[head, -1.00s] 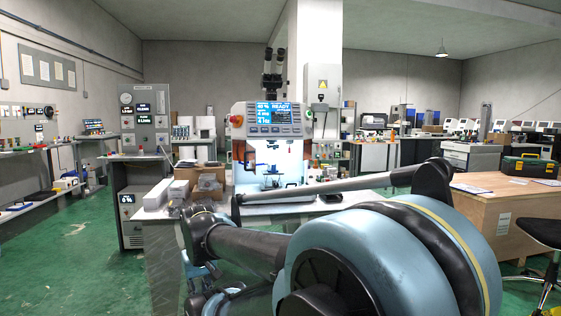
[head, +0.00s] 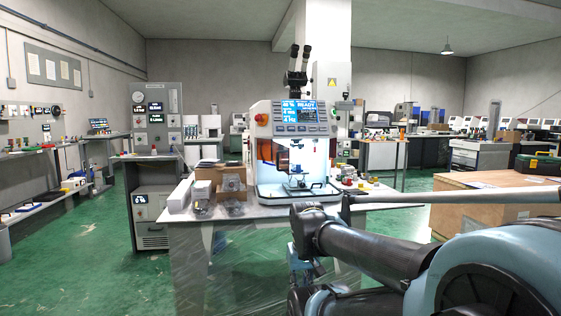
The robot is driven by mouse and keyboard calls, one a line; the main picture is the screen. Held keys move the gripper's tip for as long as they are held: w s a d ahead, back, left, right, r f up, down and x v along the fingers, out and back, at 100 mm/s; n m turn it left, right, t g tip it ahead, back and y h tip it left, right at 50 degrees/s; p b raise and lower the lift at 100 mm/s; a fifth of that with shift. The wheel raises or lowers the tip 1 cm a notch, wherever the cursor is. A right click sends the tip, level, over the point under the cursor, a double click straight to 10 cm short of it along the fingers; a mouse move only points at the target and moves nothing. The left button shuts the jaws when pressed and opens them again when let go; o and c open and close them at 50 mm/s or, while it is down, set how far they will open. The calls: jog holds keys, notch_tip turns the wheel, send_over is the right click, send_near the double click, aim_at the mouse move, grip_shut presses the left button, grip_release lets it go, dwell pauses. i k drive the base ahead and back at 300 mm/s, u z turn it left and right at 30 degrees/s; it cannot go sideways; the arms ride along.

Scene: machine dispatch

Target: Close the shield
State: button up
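The machine (head: 291,119) stands on the workbench ahead, just right of the picture's middle. It has a blue screen reading READY and a microscope head on top. Its lit work bay (head: 301,165) shows a small stage inside, and the bay front looks open. An orange panel (head: 265,150) shows at the bay's left side; I cannot tell whether it is part of the shield. My arm fills the lower right, in front of the bench. I cannot make out my gripper.
Cardboard boxes (head: 208,176) and wrapped parts (head: 233,184) lie on the bench left of the machine. Small items lie to its right. A grey instrument cabinet (head: 156,125) stands left. A wooden crate (head: 465,210) stands right. Green floor (head: 100,250) at left is clear.

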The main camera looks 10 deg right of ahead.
aim_at(282, 160)
jog(key=z, duration=0.05)
jog(key=i, duration=1)
jog(key=u, duration=0.05)
